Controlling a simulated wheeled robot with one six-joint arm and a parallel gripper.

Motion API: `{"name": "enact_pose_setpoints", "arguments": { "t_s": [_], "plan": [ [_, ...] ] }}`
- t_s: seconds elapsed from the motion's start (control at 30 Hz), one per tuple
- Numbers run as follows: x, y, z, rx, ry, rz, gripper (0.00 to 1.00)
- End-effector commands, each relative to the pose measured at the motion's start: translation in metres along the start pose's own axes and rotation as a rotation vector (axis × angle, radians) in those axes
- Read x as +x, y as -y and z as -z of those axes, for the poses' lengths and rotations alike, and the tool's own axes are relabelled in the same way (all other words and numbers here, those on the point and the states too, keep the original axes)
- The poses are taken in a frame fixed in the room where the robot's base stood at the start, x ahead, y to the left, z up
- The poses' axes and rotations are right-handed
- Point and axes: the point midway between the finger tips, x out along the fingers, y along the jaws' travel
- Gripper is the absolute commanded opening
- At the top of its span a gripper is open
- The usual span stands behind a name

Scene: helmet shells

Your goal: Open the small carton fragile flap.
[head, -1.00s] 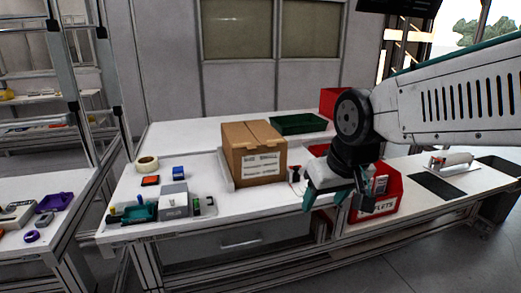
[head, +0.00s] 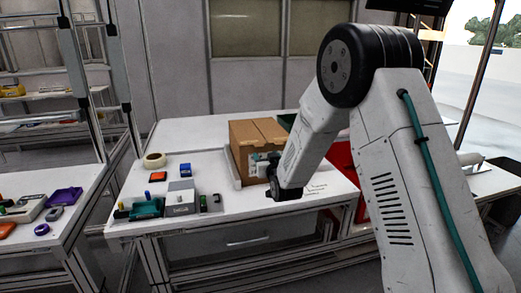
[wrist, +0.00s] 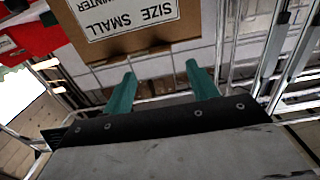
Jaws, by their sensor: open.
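The small brown carton (head: 242,135) stands closed on the white bench in the head view, with a seam along its top. In the wrist view the carton (wrist: 180,38) fills the upper middle, and its white label reads "SIZE SMALL" upside down. No fragile marking is legible on its flaps. My gripper (wrist: 163,77) is open and empty, its two teal fingers pointing towards the carton's lower edge with a visible gap between them and the label. In the head view my wrist is in front of the carton and hides its lower right part.
A grey box (head: 180,195), a teal holder (head: 146,208), a tape roll (head: 154,160) and a small blue block (head: 185,169) lie left of the carton. A green tray (head: 286,121) and a red bin (head: 341,157) are partly hidden by my arm. The bench's front left is crowded.

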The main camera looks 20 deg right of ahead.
Motion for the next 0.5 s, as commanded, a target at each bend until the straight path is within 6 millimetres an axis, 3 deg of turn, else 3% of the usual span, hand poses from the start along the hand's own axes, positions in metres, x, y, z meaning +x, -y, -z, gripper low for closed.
{"name": "enact_pose_setpoints", "arguments": {
  "t_s": [0.5],
  "plan": [
    [0.069,0.000,-0.001,0.000,-0.010,0.000,0.58]
  ]
}}
